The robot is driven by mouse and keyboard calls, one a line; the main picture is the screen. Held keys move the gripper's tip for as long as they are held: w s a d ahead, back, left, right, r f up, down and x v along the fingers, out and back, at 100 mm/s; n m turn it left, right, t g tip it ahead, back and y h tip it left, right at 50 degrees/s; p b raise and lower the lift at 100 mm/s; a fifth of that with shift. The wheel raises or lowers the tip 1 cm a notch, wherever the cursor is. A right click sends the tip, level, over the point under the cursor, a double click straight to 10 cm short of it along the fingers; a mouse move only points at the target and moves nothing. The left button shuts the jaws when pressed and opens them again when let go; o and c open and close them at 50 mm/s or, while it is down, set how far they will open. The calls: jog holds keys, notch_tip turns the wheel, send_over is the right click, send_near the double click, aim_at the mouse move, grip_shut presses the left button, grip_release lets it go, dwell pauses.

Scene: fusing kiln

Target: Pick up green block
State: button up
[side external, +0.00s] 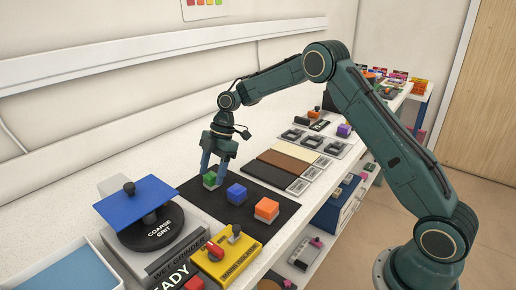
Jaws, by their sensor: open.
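A small green block (210,179) sits on the black mat (262,189) near its back edge. My gripper (212,172) points down over the green block, with its blue fingers on either side of it. The fingers are open, and the one on the left partly overlaps the block's outline. I cannot tell whether they touch the block.
A blue block (236,194) and an orange block (266,210) sit on the mat to the right. Brown and cream strips (285,166) lie behind.

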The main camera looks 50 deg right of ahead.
jog(key=shift+x, duration=1.05)
jog(key=shift+c, duration=0.3)
jog(key=c, duration=1.1)
